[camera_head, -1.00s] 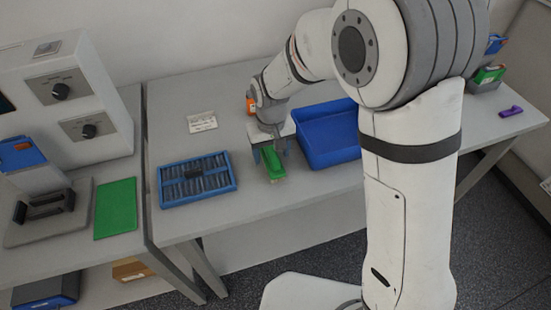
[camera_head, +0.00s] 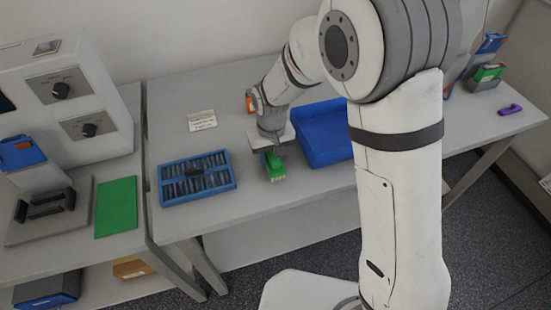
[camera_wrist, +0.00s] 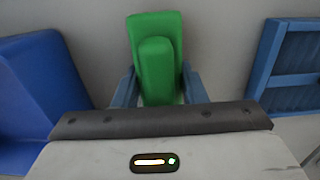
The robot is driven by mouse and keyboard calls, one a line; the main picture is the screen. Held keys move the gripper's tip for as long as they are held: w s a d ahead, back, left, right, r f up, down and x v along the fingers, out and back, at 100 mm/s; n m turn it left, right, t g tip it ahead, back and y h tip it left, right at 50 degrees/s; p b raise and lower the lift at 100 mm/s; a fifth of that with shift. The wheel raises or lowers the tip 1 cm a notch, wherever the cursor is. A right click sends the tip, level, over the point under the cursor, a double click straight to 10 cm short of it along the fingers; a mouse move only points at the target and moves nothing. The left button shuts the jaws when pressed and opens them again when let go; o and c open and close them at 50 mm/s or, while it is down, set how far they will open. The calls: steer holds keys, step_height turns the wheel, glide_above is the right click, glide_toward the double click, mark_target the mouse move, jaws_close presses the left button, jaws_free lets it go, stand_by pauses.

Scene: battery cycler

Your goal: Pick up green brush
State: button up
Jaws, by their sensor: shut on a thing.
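The green brush (camera_head: 274,167) is on or just above the grey table, between the blue slotted tray and the blue bin; I cannot tell whether it touches the table. My gripper (camera_head: 272,158) is over it from above, shut on it. In the wrist view the green brush (camera_wrist: 156,55) stands between the two blue fingers of my gripper (camera_wrist: 158,88), one on each side of its narrower handle part. Its lower end is hidden behind the gripper body.
The blue slotted tray (camera_head: 163,200) lies left of the brush. The blue bin (camera_head: 322,157) stands close on the right. A white label card (camera_head: 202,120) and an orange object (camera_head: 249,103) are behind. A green mat (camera_head: 116,207) lies on the left table. A purple object (camera_head: 510,109) is far right.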

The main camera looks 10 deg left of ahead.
steer(key=shift+c, duration=0.7)
steer(key=shift+r, duration=0.55)
step_height(320, 180, up, 9)
steer(key=shift+b, duration=0.5)
steer(key=o, duration=0.5)
steer(key=shift+c, duration=1.7)
